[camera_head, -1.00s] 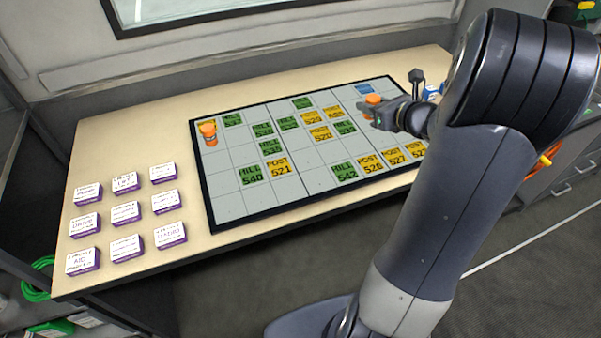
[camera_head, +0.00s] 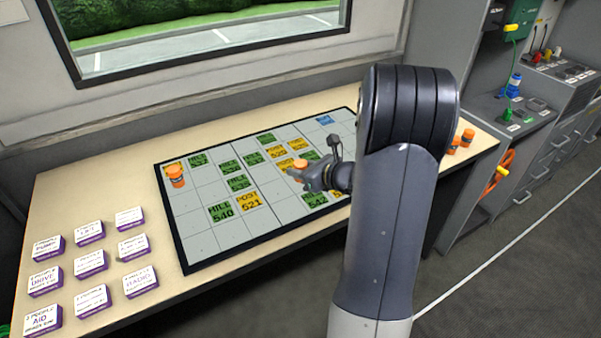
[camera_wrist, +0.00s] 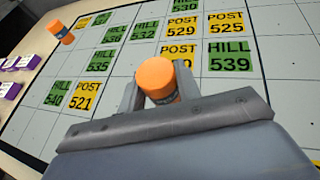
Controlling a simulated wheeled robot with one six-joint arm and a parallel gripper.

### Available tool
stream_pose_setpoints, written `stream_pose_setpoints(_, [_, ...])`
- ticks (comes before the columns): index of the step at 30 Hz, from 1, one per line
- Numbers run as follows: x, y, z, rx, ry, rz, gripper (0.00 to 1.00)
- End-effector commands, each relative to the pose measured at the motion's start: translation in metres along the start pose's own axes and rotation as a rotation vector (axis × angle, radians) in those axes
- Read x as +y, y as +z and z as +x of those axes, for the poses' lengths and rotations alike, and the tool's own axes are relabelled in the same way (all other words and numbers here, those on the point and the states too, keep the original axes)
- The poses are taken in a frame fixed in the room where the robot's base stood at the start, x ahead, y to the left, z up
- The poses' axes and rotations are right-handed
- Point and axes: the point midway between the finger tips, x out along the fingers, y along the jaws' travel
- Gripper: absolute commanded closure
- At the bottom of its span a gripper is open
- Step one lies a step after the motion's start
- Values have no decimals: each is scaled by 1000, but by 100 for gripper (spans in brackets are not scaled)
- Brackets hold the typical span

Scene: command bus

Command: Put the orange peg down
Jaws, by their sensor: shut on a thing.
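An orange peg (camera_wrist: 157,78) with a dark band is between the two fingers of my gripper (camera_wrist: 160,95) in the wrist view. My gripper (camera_head: 300,172) is shut on it, over the middle of the gridded board (camera_head: 228,228) in the head view. The held peg's orange top (camera_head: 300,163) shows there too. I cannot tell whether the peg touches the board. A second orange peg (camera_head: 175,175) stands at the board's upper left, on or beside a yellow tile. It also shows in the wrist view (camera_wrist: 60,33).
Green HILL tiles (camera_head: 220,211) and yellow POST tiles (camera_head: 247,200) lie on the board. Several white and purple boxes (camera_head: 90,263) stand on the table at left. More orange pegs (camera_head: 467,137) stand at the table's right end. Bare board cells show at lower left.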

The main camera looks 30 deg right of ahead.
Motion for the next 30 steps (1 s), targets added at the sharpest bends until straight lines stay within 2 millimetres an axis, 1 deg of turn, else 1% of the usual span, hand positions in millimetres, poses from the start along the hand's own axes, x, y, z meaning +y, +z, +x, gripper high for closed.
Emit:
stream_pose_setpoints(1, [0, -5, 2, 0, 0, 2, 91])
stream_pose_setpoints(9, [0, -5, 2, -1, -1, -1, 91])
stream_pose_setpoints(13, [0, -10, 4, -1, 0, -1, 91])
stream_pose_setpoints(14, [0, -9, 4, -1, 0, -1, 67])
stream_pose_setpoints(21, [0, -8, 3, -1, 0, 0, 48])
stream_pose_setpoints(22, [0, -8, 3, -1, 0, 0, 46])
stream_pose_setpoints(30, [0, -6, 3, -1, 0, 0, 46])
